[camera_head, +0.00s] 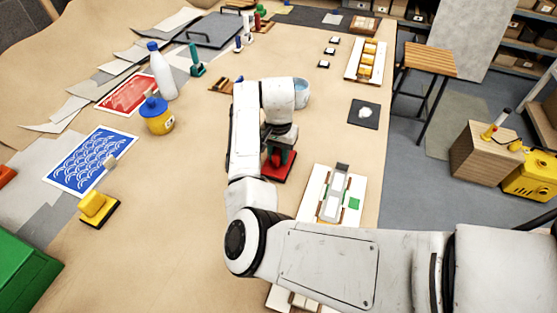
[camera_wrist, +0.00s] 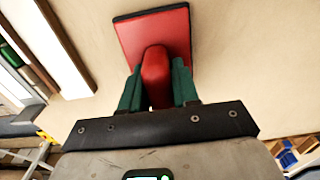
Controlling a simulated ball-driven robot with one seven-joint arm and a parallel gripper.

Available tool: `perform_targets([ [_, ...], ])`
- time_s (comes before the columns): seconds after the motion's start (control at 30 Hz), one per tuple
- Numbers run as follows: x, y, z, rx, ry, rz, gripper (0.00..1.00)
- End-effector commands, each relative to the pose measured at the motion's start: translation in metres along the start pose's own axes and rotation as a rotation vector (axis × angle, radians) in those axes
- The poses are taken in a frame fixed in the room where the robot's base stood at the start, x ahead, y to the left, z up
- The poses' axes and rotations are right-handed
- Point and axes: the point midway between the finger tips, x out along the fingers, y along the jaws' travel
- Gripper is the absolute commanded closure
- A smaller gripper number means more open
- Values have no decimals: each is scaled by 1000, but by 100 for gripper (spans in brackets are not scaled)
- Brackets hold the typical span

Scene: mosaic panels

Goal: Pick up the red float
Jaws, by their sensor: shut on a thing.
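The red float (camera_wrist: 157,32) shows in the wrist view as a flat red plate with a dark edge and a rounded red handle. My gripper (camera_wrist: 157,88) has its green fingers on both sides of the handle and is shut on it. In the head view the red float (camera_head: 284,168) is in the middle of the table, partly hidden by my gripper (camera_head: 277,150) and arm. I cannot tell whether its plate touches the table or is a little above it.
A white panel (camera_head: 322,207) with a trowel-like tool lies right of the float. Bare table lies left of my arm.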

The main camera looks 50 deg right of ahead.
Motion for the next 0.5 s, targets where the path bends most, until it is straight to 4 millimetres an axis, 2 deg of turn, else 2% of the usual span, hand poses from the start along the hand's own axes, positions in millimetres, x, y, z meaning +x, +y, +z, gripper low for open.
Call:
perform_targets([
  [0.37,-2,0,0,0,1,-1,100],
  [0.5,-8,-1,-1,0,3,-2,100],
])
